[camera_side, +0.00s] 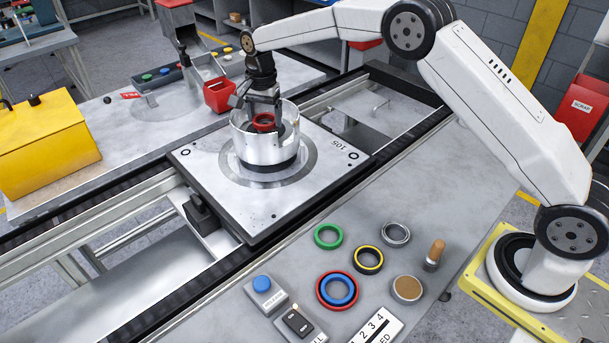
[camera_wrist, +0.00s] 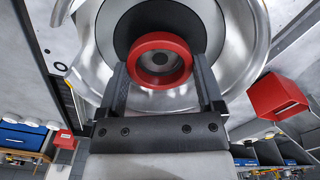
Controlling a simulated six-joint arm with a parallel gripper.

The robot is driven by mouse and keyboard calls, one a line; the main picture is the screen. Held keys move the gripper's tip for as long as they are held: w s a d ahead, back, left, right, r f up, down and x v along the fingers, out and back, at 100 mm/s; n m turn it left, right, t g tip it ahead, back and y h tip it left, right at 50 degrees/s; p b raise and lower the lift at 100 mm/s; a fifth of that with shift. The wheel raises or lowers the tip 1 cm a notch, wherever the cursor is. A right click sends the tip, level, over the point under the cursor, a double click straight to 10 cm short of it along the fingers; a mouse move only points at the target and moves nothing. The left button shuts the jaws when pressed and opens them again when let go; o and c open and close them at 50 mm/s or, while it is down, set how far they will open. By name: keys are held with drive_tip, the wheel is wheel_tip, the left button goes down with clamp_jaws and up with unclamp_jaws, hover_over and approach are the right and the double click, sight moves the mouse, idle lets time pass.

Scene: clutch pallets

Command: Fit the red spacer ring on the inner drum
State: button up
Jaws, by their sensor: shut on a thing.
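My gripper (camera_side: 264,112) reaches down into the open top of a shiny silver drum housing (camera_side: 262,150) on the pallet plate. It is shut on the red spacer ring (camera_side: 263,119), which sits low in the mouth of the housing. In the wrist view the ring (camera_wrist: 160,38) lies between the two fingers of my gripper (camera_wrist: 162,72). A grey face with a dark centre (camera_wrist: 160,58) shows through the ring; it appears to be the inner drum. Whether the ring touches it or is around it, I cannot tell.
The pallet plate (camera_side: 205,165) marked 105 sits on the conveyor rails. On the front bench lie a green ring (camera_side: 328,247), a yellow-and-black ring (camera_side: 368,270) and other parts. A red bin (camera_side: 219,95) stands close behind the housing; a yellow case (camera_side: 45,145) is at left.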

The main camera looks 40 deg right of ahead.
drive_tip(key=shift+f, duration=0.5)
drive_tip(key=o, duration=0.9)
drive_tip(key=shift+o, duration=0.2)
drive_tip(key=shift+r, duration=0.15)
wheel_tip(320, 180, up, 13)
drive_tip(key=shift+s, duration=0.1)
idle(0.4)
